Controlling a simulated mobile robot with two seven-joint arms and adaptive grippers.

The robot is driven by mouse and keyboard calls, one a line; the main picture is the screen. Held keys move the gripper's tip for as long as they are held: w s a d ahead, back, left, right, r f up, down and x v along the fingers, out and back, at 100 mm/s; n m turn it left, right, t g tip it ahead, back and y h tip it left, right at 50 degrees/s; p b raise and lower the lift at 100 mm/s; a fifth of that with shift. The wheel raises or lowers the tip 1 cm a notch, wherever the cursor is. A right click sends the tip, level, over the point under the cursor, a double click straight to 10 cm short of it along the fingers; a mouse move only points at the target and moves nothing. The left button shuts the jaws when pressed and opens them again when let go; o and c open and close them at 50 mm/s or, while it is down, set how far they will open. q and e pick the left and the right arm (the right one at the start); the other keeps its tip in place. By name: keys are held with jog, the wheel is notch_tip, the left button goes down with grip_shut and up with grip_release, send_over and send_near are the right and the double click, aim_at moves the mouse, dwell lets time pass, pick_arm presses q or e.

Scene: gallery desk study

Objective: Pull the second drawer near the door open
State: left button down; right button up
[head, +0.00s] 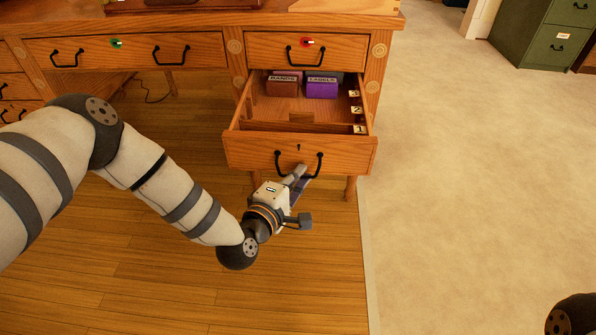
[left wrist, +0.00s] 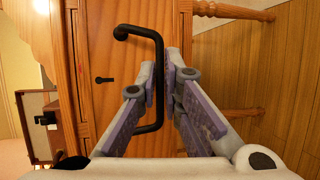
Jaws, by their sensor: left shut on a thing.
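The second drawer (head: 250,152) on the right side of the wooden desk stands pulled out, below a shut top drawer. Its front has a black bar handle (head: 282,165) and a small keyhole. My left gripper (head: 300,174) is at this handle from the front, its fingers closed on the bar. In the left wrist view the handle (left wrist: 138,33) runs between the two fingers of the gripper (left wrist: 162,84), against the drawer front (left wrist: 105,50). My right gripper is not in view.
Inside the drawer are boxes marked BANDS (head: 282,86) and LABELS (head: 321,88), and tags numbered 1 to 3. A green cabinet (head: 530,45) stands at the far right. The pale floor right of the desk is clear.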

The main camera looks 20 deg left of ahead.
pick_arm(q)
jog(key=c, duration=1.7)
grip_release()
jog(key=v, duration=1.2)
